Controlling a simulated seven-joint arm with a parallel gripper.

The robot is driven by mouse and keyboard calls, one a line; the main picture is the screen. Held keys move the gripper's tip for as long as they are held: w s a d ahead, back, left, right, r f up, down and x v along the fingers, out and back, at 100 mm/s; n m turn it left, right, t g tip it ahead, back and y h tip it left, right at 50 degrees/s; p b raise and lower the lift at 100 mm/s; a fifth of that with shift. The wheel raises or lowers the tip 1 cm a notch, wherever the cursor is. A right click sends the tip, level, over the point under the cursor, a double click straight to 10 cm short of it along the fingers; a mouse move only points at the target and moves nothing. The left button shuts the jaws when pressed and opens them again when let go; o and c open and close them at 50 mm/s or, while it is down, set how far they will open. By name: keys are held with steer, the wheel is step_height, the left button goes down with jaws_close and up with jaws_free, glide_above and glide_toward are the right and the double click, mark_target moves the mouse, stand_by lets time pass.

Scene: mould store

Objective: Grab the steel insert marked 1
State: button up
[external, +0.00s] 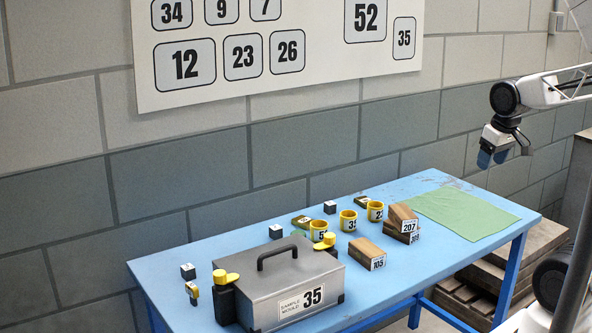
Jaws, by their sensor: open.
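Three small dark cubes with pale labels stand along the back of the blue table. One cube (188,271) is at the left end, one cube (276,231) is behind the grey mould box, and one cube (330,207) is farther right. They look like steel inserts, but their marks are too small to read, so I cannot tell which is marked 1. My gripper (492,158) is open and empty, high above the right end of the table and far from the cubes.
The mould box (270,285), labelled 35, has a raised handle and yellow clamps. Yellow rings (348,220), small brass-coloured pieces (361,202) and numbered wooden blocks (366,252) stand mid-table (200,318). A flat green cloth (465,212) covers the clear right end.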

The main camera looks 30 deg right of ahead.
steer(key=w+a+f+m+g+y, duration=0.1)
steer(key=w+a+f+m+y, duration=0.15)
steer(key=w, duration=0.65)
steer(key=w+a+f+m+g+y, duration=0.1)
steer(key=w+f+m+y, duration=0.15)
steer(key=w, duration=0.65)
steer(key=w+a+f+m+g+y, duration=0.15)
steer(key=w+m, duration=0.25)
steer(key=w, duration=0.6)
steer(key=m+t+y, duration=0.1)
steer(key=m+y, duration=0.6)
steer(key=m, duration=0.2)
glide_toward(330, 203)
steer(key=shift+x, duration=1.15)
steer(key=shift+f, duration=0.1)
steer(key=shift+x, duration=1.25)
steer(key=shift+a, duration=0.1)
steer(key=shift+x, duration=2.5)
steer(key=shift+f, duration=0.15)
